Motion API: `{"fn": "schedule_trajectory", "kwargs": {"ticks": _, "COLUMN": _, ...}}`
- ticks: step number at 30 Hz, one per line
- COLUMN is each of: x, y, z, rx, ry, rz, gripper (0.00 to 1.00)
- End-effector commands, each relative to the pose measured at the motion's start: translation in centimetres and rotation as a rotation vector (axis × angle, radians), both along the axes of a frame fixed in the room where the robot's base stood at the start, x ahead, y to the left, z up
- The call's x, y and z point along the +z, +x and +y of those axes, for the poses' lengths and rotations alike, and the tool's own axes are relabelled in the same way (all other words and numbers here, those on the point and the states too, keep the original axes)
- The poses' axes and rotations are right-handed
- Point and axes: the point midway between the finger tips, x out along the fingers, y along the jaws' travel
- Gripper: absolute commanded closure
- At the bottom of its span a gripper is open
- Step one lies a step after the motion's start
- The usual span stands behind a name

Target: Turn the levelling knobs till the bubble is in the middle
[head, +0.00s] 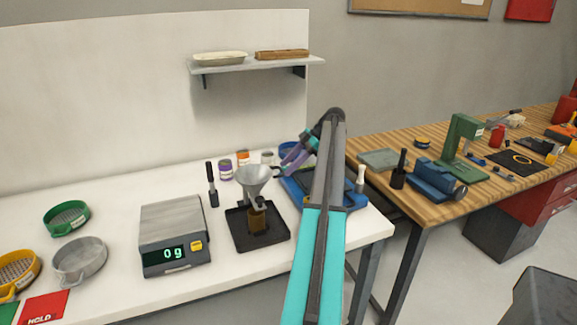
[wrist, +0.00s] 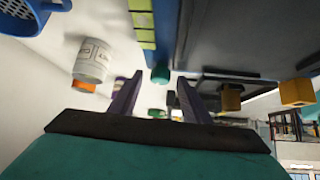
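My gripper (head: 292,157) has purple fingers and reaches over the back right of the white bench, above a blue unit (head: 322,194) partly hidden by my arm. In the wrist view my gripper (wrist: 160,78) is open, its fingers apart. A small teal knob-like part (wrist: 160,74) shows between the tips; I cannot tell whether they touch it. A yellow-green striped strip (wrist: 142,24) runs beside a blue edge above it. Yellow-brown knob-like parts (wrist: 231,97) and (wrist: 297,92) show at right. I cannot make out a bubble, nor which parts are levelling knobs.
A scale (head: 175,238) reading 0 g and a funnel (head: 254,180) over a black tray (head: 269,246) stand left of my arm. A shelf (head: 250,66) hangs above.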

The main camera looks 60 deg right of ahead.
Motion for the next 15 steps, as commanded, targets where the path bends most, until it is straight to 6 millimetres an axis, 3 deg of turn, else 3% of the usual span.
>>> {"fn": "schedule_trajectory", "kwargs": {"ticks": 15, "x": 0.38, "y": 0.21, "z": 0.06, "rx": 0.004, "ry": 0.001, "rz": 0.002, "gripper": 0.57}}
